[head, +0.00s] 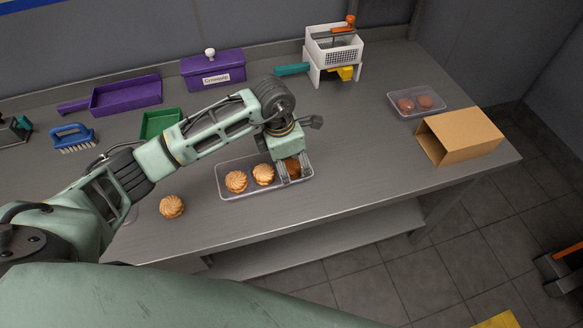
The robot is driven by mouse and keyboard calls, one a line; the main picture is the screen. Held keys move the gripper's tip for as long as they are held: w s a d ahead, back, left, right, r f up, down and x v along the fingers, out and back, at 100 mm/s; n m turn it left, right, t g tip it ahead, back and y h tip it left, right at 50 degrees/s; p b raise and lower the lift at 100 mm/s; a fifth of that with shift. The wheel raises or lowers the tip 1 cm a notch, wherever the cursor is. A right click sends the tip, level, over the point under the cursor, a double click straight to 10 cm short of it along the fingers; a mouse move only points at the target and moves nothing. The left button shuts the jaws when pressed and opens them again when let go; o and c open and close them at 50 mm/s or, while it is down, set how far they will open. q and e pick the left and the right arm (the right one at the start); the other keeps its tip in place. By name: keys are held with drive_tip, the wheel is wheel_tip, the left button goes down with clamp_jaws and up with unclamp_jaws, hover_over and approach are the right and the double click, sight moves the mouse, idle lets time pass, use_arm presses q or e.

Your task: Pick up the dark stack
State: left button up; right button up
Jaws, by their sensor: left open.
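The dark stack (293,166), a brown biscuit stack, is at the right end of a clear tray (228,197) in the head view. Two pale swirled biscuit stacks (236,181) (263,174) stand to its left in the same tray. My left gripper (294,176) points down over the tray's right end. Its fingers are open, one on each side of the dark stack, and they hide part of it. I cannot tell whether they touch it. My right gripper is not in view.
A pale biscuit (172,206) lies on the table left of the tray. A second clear tray (437,109) with two dark rounds and an open cardboard box (460,135) are at the right. Purple boxes (212,70) and a white grater-like device (334,48) stand behind.

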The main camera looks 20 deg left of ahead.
use_arm(q)
drive_tip(key=shift+w+a+f, duration=0.2)
drive_tip(key=shift+a+f, duration=0.05)
drive_tip(key=shift+f, duration=0.15)
drive_tip(key=shift+c, duration=0.4)
drive_tip(key=shift+r, duration=0.1)
drive_tip(key=shift+c, duration=1)
drive_tip(key=shift+c, duration=0.5)
